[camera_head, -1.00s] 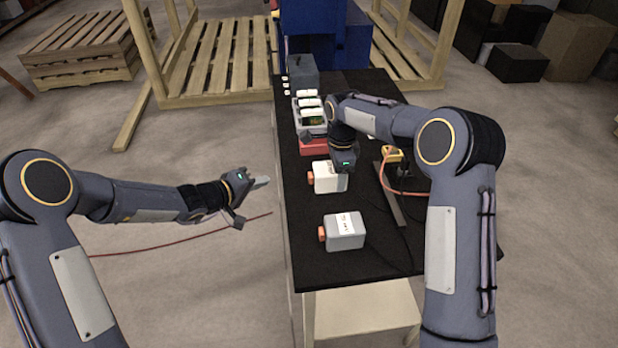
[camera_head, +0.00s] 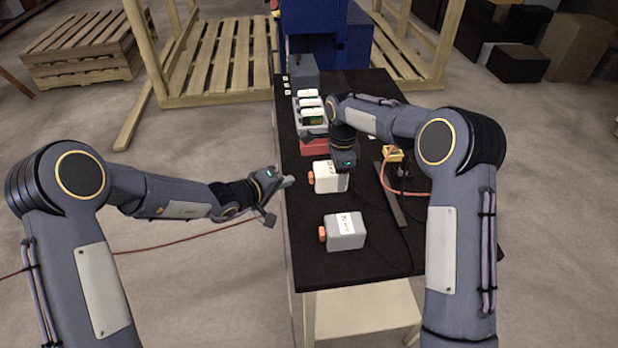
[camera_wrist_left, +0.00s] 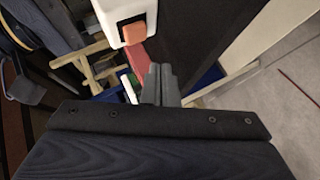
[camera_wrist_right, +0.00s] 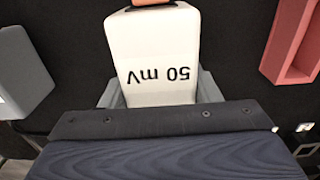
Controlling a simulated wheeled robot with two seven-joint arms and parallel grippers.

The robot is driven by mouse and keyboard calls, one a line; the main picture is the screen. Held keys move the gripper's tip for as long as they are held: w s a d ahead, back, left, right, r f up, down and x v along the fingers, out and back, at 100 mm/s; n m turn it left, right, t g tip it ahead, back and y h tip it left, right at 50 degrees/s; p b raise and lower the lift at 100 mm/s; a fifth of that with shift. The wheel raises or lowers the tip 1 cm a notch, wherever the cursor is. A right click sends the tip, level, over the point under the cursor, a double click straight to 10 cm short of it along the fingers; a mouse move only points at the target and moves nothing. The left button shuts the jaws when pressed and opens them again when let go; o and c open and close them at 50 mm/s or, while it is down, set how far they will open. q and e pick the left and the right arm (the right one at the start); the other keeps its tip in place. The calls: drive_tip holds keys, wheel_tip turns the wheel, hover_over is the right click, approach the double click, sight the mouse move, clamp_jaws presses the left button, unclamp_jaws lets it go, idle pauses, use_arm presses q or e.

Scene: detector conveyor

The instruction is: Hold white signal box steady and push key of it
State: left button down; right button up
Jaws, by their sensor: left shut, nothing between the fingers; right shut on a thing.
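The white signal box (camera_head: 327,177) stands on the black table top, with its orange key (camera_head: 311,177) on its left side. In the right wrist view the white box (camera_wrist_right: 155,45) shows the label "50 mV". My right gripper (camera_head: 343,170) is shut on this box, one finger on each side. My left gripper (camera_head: 288,181) is shut and empty, at the table's left edge, a short gap left of the key. In the left wrist view the closed fingertips (camera_wrist_left: 159,70) lie below and right of the orange key (camera_wrist_left: 133,33), apart from it.
A grey box (camera_head: 344,233) with an orange key stands nearer on the table (camera_head: 375,262). A red block (camera_head: 313,147) and a tray with white items (camera_head: 311,118) stand behind. A yellow meter (camera_head: 392,154) with an orange cable is at right.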

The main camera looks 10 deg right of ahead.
use_arm(q)
drive_tip(key=shift+d, duration=1.15)
idle(1.2)
drive_tip(key=shift+d, duration=0.45)
drive_tip(key=shift+d, duration=0.55)
idle(0.8)
drive_tip(key=shift+a, duration=1)
drive_tip(key=shift+a, duration=0.1)
drive_tip(key=a, duration=0.4)
drive_tip(key=shift+a, duration=0.4)
